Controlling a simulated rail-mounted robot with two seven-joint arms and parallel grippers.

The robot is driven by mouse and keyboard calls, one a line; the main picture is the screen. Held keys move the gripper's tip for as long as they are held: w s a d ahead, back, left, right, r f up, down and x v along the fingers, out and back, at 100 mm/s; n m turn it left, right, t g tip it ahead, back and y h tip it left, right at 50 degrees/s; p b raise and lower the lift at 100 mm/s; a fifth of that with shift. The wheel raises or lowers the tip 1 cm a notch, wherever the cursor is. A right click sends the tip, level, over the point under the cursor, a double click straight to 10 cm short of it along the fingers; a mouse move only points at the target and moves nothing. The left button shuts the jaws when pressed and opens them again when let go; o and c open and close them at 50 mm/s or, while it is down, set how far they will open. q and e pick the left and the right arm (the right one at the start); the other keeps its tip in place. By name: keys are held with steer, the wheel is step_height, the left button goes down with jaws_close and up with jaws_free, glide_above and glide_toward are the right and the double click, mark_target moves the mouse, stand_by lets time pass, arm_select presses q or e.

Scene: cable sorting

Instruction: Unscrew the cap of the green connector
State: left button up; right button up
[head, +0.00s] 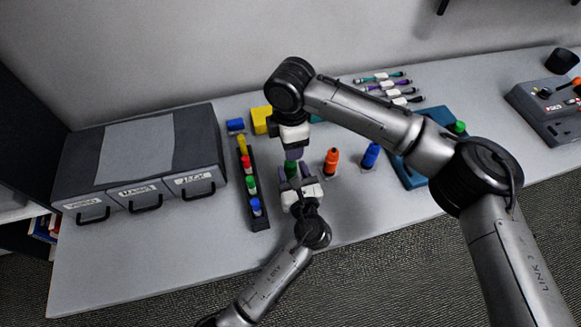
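The green connector (291,169) is upright in the middle of the table, in line with both grippers. My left gripper (298,183) comes from the near side, with its fingers closed around the connector's lower part. My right gripper (293,154) points straight down from above, with its fingers at the connector's top. The cap is hidden by the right fingers, so I cannot tell whether they are shut on it or only around it.
A black rack (258,222) with yellow, red, green and blue pieces stands left of the grippers. An orange connector (331,160) and a blue connector (370,155) stand close on the right. A grey drawer unit (150,150) fills the left. Several cables (385,77) lie at the back.

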arm_select(q)
steer(key=o, duration=0.3)
steer(key=shift+s+d, duration=0.2)
steer(key=shift+s, duration=0.4)
arm_select(e)
steer(key=shift+r, duration=0.2)
arm_select(q)
steer(key=p+v, duration=0.2)
steer(key=v, duration=0.9)
steer(key=shift+s+r, duration=0.1)
steer(key=shift+s, duration=0.05)
arm_select(e)
steer(key=shift+r, duration=0.85)
arm_select(q)
steer(key=shift+s+d, duration=0.25)
steer(key=shift+s, duration=0.35)
arm_select(e)
steer(key=shift+o, duration=1.3)
